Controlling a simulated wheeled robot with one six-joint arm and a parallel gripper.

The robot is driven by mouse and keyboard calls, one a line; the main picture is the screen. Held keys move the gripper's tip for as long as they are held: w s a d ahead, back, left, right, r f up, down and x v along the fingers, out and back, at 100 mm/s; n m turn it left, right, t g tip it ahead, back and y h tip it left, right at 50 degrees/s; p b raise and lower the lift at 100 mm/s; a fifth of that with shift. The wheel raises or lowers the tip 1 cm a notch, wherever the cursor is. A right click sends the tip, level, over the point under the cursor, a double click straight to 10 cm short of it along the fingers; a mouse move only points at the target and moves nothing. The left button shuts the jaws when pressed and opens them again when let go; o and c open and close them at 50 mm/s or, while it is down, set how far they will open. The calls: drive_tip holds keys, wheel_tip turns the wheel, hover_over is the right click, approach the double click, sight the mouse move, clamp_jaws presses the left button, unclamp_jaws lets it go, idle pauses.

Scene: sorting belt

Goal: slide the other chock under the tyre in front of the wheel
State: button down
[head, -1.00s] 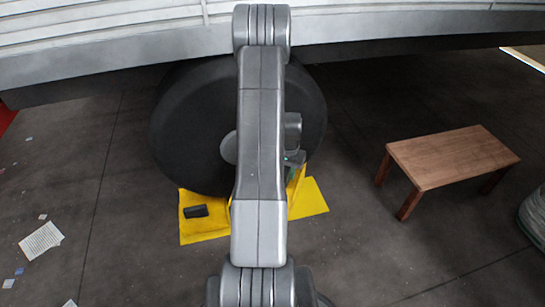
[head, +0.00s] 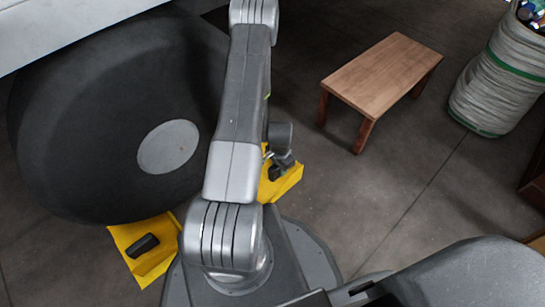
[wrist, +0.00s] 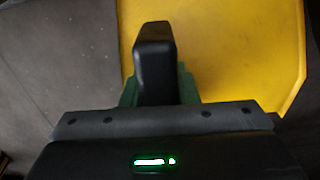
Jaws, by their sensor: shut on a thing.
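The big black tyre (head: 80,120) with a grey hub (head: 167,147) stands at the left of the head view. One yellow chock (head: 163,262) with a black handle (head: 142,245) lies on the floor at the tyre's lower edge, partly behind my arm. My gripper (head: 274,168) is to the right of the tyre, at the other yellow chock (head: 288,184). In the wrist view, my gripper's green fingers (wrist: 160,90) are shut on this chock's black handle (wrist: 154,60), with its yellow body (wrist: 235,50) beyond. My arm hides where this chock faces the tyre.
A low wooden bench (head: 383,72) stands to the right of my gripper. A ribbed grey bin (head: 498,90) with a green band is at the far right. A pale body (head: 40,25) overhangs the tyre at the top left. Grey floor between bench and chock is clear.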

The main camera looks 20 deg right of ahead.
drive_tip(key=shift+f+b, duration=2.55)
drive_tip(key=shift+f, duration=2.3)
drive_tip(key=shift+w+a+b, duration=0.3)
drive_tip(key=shift+w+a, duration=0.2)
drive_tip(key=shift+w, duration=0.8)
drive_tip(key=shift+w+a+b, duration=0.3)
drive_tip(key=shift+w+a, duration=0.25)
drive_tip(key=shift+w, duration=0.75)
drive_tip(key=shift+w+a+b, duration=0.3)
drive_tip(key=shift+w+a, duration=0.2)
drive_tip(key=shift+w, duration=0.8)
drive_tip(key=shift+w+a, duration=0.35)
drive_tip(key=shift+w, duration=0.5)
drive_tip(key=shift+w+a, duration=0.35)
drive_tip(key=shift+w, duration=0.5)
drive_tip(key=shift+w+a, duration=0.35)
drive_tip(key=shift+w, duration=0.5)
drive_tip(key=shift+s+a+f, duration=0.15)
drive_tip(key=shift+s+a, duration=0.1)
drive_tip(key=shift+a, duration=0.4)
drive_tip(key=shift+f, duration=0.3)
drive_tip(key=c, duration=1.1)
unclamp_jaws()
drive_tip(key=shift+o, duration=0.3)
drive_tip(key=shift+s+f, duration=0.1)
